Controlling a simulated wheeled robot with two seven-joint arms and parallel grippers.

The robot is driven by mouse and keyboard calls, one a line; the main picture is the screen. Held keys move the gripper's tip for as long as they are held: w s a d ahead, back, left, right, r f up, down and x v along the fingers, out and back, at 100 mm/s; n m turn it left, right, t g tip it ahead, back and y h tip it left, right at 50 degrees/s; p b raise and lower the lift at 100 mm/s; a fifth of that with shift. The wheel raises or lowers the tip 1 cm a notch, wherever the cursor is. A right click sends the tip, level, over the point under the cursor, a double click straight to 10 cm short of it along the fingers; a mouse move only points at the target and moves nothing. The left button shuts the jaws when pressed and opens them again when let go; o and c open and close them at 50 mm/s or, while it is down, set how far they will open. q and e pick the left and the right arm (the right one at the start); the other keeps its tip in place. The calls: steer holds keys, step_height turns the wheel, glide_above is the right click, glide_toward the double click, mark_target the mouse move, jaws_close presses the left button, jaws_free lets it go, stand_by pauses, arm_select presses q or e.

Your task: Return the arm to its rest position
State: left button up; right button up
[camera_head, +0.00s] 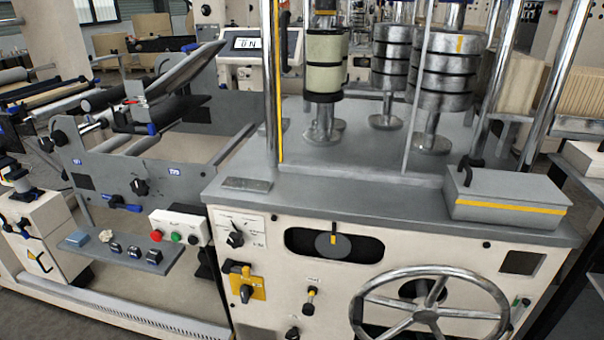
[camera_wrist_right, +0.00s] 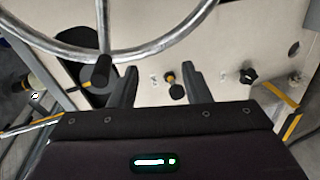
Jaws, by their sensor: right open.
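My right gripper (camera_wrist_right: 158,72) shows in the right wrist view, its two dark fingers apart with a clear gap. A small black and yellow knob (camera_wrist_right: 175,88) on the cream panel appears in that gap, and no finger touches it as far as I can see. Nothing is held. Neither of my grippers or arms shows in the head view. My left gripper is out of view.
A chrome handwheel (camera_head: 430,306) stands out from the machine's cream front; its rim also crosses the right wrist view (camera_wrist_right: 150,52), close to the fingers. A yellow switch plate (camera_head: 246,283) and a button box (camera_head: 179,228) sit further left.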

steer(key=s+d+f+m+g+y, duration=0.1)
steer(key=s+d+f+m+g, duration=0.25)
steer(key=s+f, duration=0.55)
steer(key=s+d+f+m+g+y, duration=0.15)
steer(key=s+f+g, duration=0.35)
steer(key=f, duration=0.8)
steer(key=s+d+f+m+g+p, duration=0.1)
steer(key=s+f, duration=0.4)
steer(key=s, duration=0.7)
steer(key=s+d+f+m+g, duration=0.3)
steer(key=s+f+m+g, duration=0.1)
steer(key=s, duration=0.8)
steer(key=shift+s+f+m+g+p, duration=0.35)
steer(key=shift+m+g, duration=0.2)
steer(key=shift+m, duration=0.35)
